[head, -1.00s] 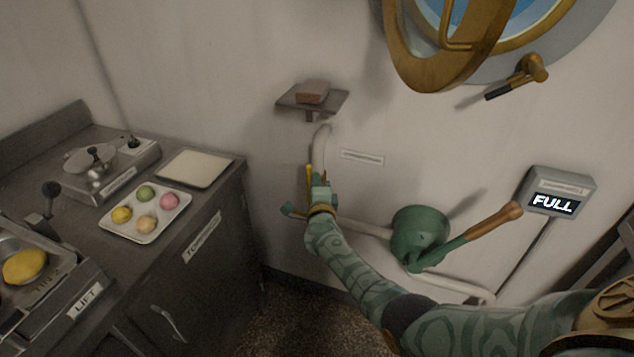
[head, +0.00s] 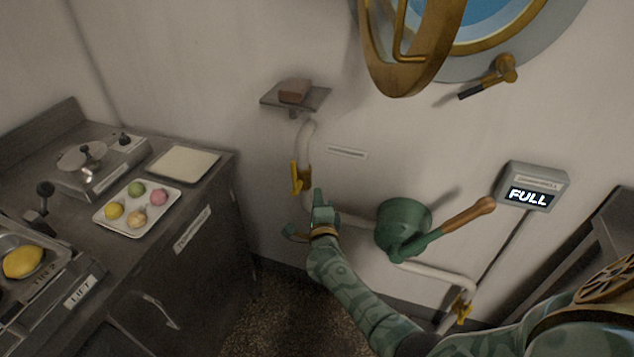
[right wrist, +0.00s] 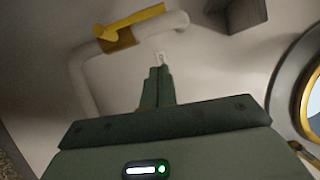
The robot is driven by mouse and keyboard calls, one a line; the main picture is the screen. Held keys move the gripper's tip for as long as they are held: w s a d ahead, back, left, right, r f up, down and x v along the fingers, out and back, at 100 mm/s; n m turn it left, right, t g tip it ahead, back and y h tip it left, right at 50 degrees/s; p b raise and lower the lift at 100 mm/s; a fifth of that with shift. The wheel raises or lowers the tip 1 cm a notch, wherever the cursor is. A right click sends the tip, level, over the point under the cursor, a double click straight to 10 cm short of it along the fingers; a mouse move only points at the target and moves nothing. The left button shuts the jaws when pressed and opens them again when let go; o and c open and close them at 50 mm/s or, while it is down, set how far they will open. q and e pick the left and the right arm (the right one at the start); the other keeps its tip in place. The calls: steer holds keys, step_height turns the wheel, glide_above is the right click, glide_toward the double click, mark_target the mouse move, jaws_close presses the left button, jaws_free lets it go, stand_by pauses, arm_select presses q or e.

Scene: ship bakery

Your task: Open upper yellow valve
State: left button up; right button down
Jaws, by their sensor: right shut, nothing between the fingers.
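The upper yellow valve (head: 299,178) sits on the white pipe below the small wall shelf. Its lever hangs down along the pipe in the head view. The valve also shows in the right wrist view (right wrist: 121,32), at the upper left. My right gripper (head: 320,196) is shut and empty, just right of and below the valve, apart from it in the picture. Its closed fingers show in the right wrist view (right wrist: 158,78). A lower yellow valve (head: 461,309) is on the pipe at the lower right. My left gripper is not in view.
A green pump (head: 403,226) with a wooden-handled lever (head: 455,222) is on the pipe right of my gripper. A display (head: 532,188) reads FULL. The shelf (head: 318,98) with a brown block is above the valve. A counter (head: 215,170) stands at the left.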

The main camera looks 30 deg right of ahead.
steer(key=shift+v, duration=1)
steer(key=shift+a, duration=0.1)
